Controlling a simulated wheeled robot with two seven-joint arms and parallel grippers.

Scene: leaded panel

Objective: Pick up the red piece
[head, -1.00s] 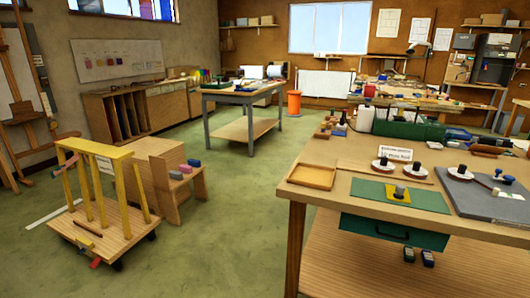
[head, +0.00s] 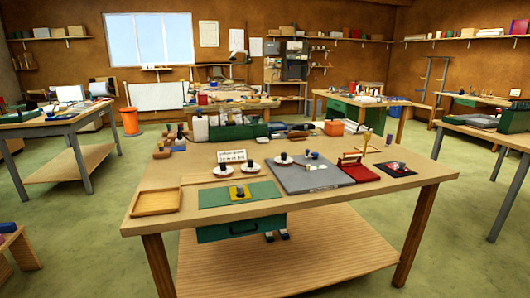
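Neither of my grippers is in view. A small red flat item (head: 385,168) lies near the right end of the near worktable (head: 330,205), with a dark and white thing on top of it. I cannot tell which of these, if either, is the red piece. A grey board (head: 290,180) with small pieces on it lies left of the pad.
A wooden tray (head: 157,202) and a green mat (head: 262,192) lie along the table's front left. Green floor (head: 75,235) is open at left. Other benches stand behind and at right.

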